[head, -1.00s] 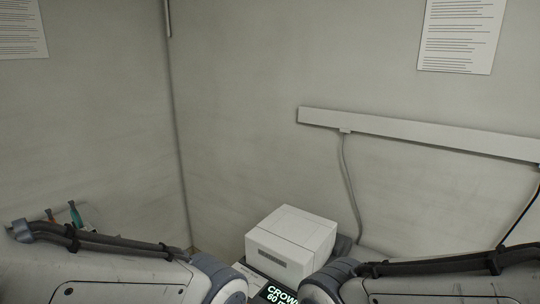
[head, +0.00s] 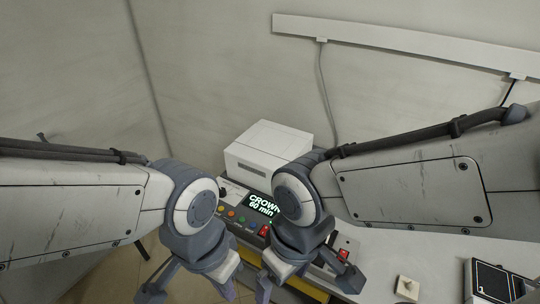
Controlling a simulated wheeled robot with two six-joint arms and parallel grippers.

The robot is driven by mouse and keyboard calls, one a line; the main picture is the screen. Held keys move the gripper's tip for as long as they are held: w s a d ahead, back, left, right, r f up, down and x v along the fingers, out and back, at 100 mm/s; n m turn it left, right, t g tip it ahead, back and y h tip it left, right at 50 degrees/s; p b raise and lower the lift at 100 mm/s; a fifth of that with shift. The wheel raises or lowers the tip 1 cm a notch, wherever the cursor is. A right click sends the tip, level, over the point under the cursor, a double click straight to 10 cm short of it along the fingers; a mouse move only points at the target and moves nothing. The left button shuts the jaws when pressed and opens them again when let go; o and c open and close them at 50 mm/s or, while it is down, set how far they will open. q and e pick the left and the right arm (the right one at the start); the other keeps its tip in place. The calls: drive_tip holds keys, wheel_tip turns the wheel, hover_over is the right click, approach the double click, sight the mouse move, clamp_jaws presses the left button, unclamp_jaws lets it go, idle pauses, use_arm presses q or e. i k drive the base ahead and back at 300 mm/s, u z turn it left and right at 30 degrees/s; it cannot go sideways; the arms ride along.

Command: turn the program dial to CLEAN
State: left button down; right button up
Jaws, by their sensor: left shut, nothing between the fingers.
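The machine's control panel (head: 236,214) lies between my arms, with several coloured buttons and a lit display (head: 262,204) reading "CROWN 60 min". I cannot pick out the program dial or a CLEAN mark; my arms cover parts of the panel. My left gripper (head: 226,288) is at the bottom edge, in front of the panel, shut and empty. My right gripper (head: 263,288) is also low in the picture and partly cut off; its jaws are unclear. Neither is seen touching the panel.
A white box-shaped unit (head: 268,150) stands behind the display. A red switch (head: 343,254) is right of the panel. A small white block with a knob (head: 407,288) and a dark-faced device (head: 492,282) are on the pale worktop (head: 400,250). Walls close off the back.

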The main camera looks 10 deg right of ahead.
sight(222, 191)
drive_tip(key=u, duration=1)
drive_tip(key=i, duration=0.9)
drive_tip(key=z, duration=1.1)
